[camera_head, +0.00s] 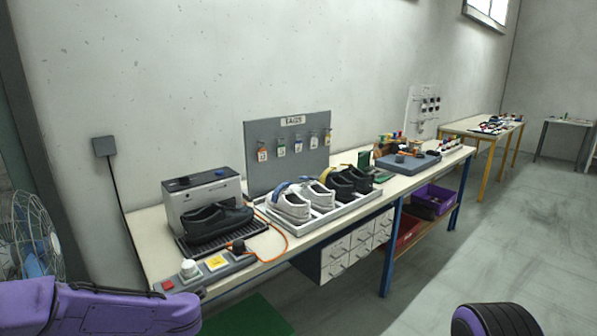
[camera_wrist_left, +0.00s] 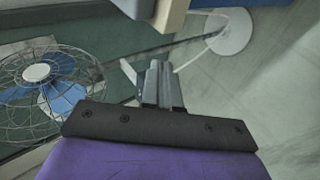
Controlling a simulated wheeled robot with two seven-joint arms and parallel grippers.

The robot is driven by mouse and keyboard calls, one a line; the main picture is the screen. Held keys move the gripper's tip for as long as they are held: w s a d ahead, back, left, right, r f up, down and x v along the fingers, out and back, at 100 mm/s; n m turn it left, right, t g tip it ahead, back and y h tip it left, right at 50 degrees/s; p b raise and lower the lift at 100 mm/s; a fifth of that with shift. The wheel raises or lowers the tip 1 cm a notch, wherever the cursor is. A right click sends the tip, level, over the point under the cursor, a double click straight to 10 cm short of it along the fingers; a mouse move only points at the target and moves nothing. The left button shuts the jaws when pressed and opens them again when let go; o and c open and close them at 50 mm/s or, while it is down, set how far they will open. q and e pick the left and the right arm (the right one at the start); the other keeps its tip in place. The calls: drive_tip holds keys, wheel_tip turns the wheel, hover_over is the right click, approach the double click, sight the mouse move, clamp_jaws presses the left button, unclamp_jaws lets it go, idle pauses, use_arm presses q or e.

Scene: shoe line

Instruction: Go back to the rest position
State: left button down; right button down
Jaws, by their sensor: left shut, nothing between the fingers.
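My left gripper (camera_wrist_left: 161,85) shows in the left wrist view, its two grey fingers together and empty. It hangs over the floor beside the edge of a table, clear of any object. In the head view my purple left arm comes in at the lower left, and its gripper is out of the picture. A purple and black part of mine shows at the bottom right of the head view. My right gripper is not seen.
The long workbench (camera_head: 330,229) carries a grey machine (camera_head: 203,197), a black shoe (camera_head: 215,222), a shoe tray (camera_head: 330,217) and a tag board (camera_head: 288,150). A fan (camera_head: 30,235) stands at the left, also in the wrist view (camera_wrist_left: 45,85). The right floor is clear.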

use_arm(q)
drive_tip(key=s+d+f+m+t+h, duration=0.1)
drive_tip(key=s+d+f+m+h, duration=0.45)
drive_tip(key=s+f+m, duration=0.85)
drive_tip(key=s+f+m+g, duration=0.1)
drive_tip(key=s+f+m, duration=0.2)
drive_tip(key=s, duration=0.8)
drive_tip(key=s+f+m+g, duration=0.2)
drive_tip(key=s+f+m, duration=0.1)
drive_tip(key=s, duration=0.9)
drive_tip(key=shift+a+f+m+g+y, duration=0.3)
drive_tip(key=shift+f+y, duration=0.05)
drive_tip(key=shift+f, duration=0.1)
